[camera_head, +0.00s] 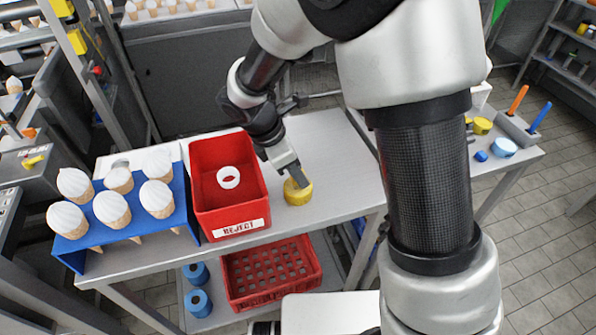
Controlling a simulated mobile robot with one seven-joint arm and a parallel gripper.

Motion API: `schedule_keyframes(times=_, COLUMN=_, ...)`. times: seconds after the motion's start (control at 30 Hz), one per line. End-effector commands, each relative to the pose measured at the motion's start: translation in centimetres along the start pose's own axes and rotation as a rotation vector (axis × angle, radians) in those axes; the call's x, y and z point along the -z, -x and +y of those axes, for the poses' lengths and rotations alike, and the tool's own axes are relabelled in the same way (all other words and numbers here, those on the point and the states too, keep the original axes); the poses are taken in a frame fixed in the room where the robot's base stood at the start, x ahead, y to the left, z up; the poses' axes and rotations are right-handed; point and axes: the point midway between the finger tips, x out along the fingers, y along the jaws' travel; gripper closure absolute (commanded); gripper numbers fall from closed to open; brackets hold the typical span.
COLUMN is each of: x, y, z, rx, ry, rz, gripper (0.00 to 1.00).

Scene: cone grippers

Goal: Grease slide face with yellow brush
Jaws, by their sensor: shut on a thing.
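My gripper (291,172) reaches down to the table just right of the red bin. It is shut on a low, round yellow thing (299,196). Its dark fingertip overlaps the back of the yellow rim. The yellow thing is at or just above the tabletop; I cannot tell which. I see no yellow handle or bristles, so I cannot tell whether it is the yellow brush. An orange handle (518,100) and a blue handle (540,117) stand in a grey holder (519,131) at the right. I cannot make out the slide face.
A blue rack (88,242) holds several cones at the left. A yellow round piece (481,126) and a blue-and-white tub (504,147) sit at the right. The tabletop (340,160) right of my gripper is clear.

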Motion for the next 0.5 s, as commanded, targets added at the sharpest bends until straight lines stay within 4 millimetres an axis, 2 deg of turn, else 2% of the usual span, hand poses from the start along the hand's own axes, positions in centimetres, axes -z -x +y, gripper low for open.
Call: schedule_keyframes(times=0.5, x=-1.6, y=4.0, z=0.0, rx=0.000, ry=0.000, rz=0.000, gripper=0.98)
